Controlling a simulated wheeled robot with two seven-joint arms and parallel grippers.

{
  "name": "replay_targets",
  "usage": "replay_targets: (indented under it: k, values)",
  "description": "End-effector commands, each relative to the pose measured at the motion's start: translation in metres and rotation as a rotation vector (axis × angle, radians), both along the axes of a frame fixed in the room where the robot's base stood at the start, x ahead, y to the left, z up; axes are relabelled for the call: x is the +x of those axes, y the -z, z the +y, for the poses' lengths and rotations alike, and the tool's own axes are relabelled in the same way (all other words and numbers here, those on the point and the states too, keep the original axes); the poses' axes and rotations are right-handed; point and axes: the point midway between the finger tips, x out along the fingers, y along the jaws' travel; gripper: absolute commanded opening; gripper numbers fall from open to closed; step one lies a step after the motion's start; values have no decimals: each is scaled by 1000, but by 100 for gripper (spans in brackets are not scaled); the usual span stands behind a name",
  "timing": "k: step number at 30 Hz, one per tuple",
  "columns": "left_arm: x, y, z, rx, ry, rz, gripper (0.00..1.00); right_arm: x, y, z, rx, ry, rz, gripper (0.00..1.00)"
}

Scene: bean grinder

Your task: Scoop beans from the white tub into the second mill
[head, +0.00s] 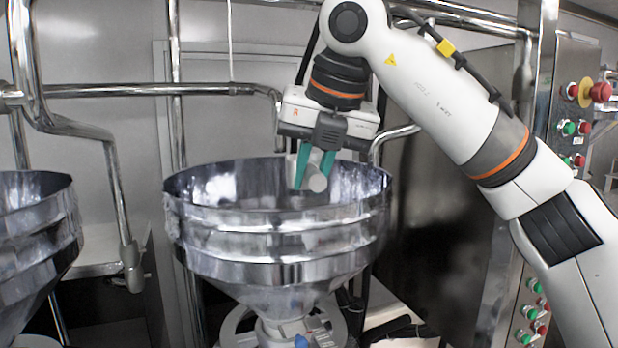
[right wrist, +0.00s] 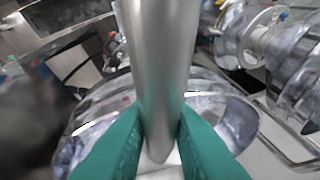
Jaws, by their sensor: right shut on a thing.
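A shiny steel mill hopper (head: 280,245), wide and open at the top, stands in the middle of the head view. My right gripper (head: 312,178) hangs over its mouth with green fingertips pointing down. It is shut on a smooth grey metal cylinder, apparently the scoop's handle (right wrist: 160,75), which runs between the fingers in the right wrist view. The scoop's bowl and any beans in it cannot be made out. The hopper's inside bottom is hidden by its rim. The white tub does not show clearly, and my left gripper is out of view.
A second steel hopper (head: 35,245) is cut off at the left edge. Steel pipes (head: 150,90) run behind the hoppers. A control panel with red and green buttons (head: 570,128) stands at the right. A gap separates the two hoppers.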

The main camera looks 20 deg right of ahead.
Motion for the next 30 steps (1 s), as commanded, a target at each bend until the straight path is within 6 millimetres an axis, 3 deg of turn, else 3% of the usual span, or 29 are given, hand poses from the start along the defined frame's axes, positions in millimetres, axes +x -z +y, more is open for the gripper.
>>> replay_targets:
  k: [8, 30]
  values:
    - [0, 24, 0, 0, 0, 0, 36, -34, 3, 7, 0, -2, -5, 0]
    - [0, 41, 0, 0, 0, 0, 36, -121, 0, 23, 1, -1, -4, 0]
